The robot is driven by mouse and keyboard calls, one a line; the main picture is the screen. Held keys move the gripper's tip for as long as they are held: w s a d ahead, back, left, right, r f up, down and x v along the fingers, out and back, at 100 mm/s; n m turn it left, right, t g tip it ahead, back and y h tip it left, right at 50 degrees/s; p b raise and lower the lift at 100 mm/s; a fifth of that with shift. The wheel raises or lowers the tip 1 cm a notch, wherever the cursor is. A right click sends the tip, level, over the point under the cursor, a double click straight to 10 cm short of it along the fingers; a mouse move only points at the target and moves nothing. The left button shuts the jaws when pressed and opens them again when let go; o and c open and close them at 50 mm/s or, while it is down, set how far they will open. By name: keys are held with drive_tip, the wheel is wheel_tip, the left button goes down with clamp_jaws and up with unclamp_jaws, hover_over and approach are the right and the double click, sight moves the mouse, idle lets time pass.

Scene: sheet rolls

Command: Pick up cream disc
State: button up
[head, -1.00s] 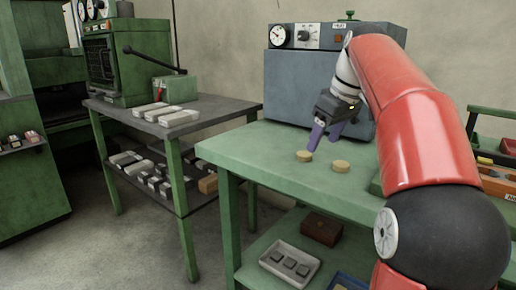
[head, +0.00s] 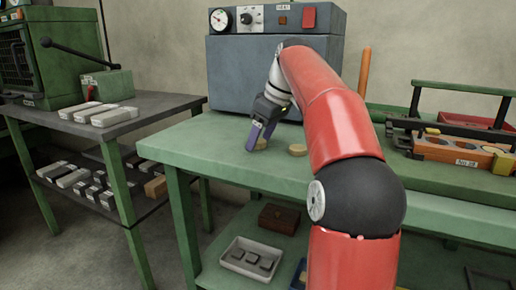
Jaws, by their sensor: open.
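Two small cream discs lie on the green bench top. The left disc (head: 261,144) is partly hidden by the purple fingers of my gripper. The right disc (head: 297,150) lies fully in view, just right of the fingers. My gripper (head: 259,138) is open and points down at the left disc, with its fingertips close to the disc. I cannot tell whether the fingers touch it or stand around it.
A blue-grey oven (head: 240,72) stands behind the discs on the green bench (head: 215,160). An orange block with round recesses (head: 455,152) sits at the right under a dark handle frame. A white tray (head: 238,268) and a brown box (head: 279,218) are on the lower shelf.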

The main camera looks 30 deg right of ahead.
drive_tip(key=c, duration=1.1)
drive_tip(key=shift+o, duration=0.2)
drive_tip(key=shift+r, duration=0.15)
